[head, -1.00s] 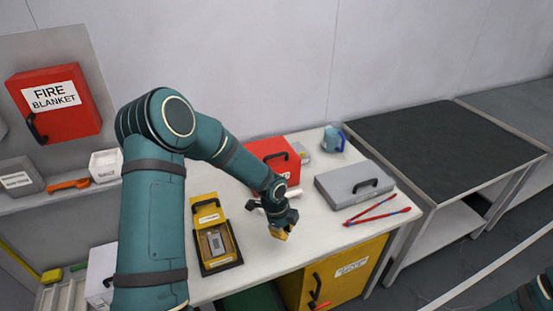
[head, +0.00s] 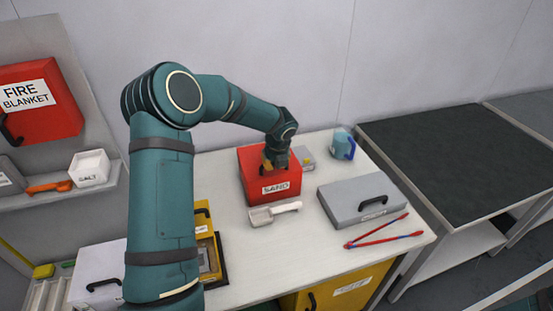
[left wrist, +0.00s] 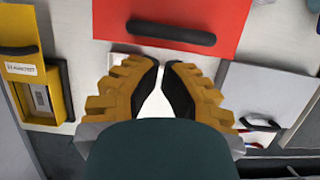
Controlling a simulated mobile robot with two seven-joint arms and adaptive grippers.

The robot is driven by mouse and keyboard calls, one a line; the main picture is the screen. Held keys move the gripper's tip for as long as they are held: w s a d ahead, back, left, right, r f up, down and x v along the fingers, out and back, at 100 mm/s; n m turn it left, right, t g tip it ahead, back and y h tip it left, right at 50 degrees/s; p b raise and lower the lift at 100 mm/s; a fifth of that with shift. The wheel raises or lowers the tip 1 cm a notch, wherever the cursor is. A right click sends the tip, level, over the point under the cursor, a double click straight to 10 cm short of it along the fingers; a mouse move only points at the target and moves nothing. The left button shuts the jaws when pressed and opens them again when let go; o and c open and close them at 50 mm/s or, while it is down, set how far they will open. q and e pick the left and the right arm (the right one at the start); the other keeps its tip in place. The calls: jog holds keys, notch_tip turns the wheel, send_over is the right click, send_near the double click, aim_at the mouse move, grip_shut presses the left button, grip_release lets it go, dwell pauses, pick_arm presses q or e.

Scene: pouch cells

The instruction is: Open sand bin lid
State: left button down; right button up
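The red sand bin (head: 279,188), labelled SAND, stands on the white workbench with its lid shut. I see no contact with the handle. My right gripper is out of view.
A white scoop (head: 262,217) lies before the bin. A yellow case (head: 203,218) is left.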

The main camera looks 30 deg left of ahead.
aim_at(273, 175)
pick_arm(q)
jog(key=shift+x, duration=2.7)
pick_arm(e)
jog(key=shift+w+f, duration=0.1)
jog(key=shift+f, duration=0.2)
pick_arm(q)
jog(key=shift+w+r, duration=0.1)
jog(key=shift+r, duration=0.05)
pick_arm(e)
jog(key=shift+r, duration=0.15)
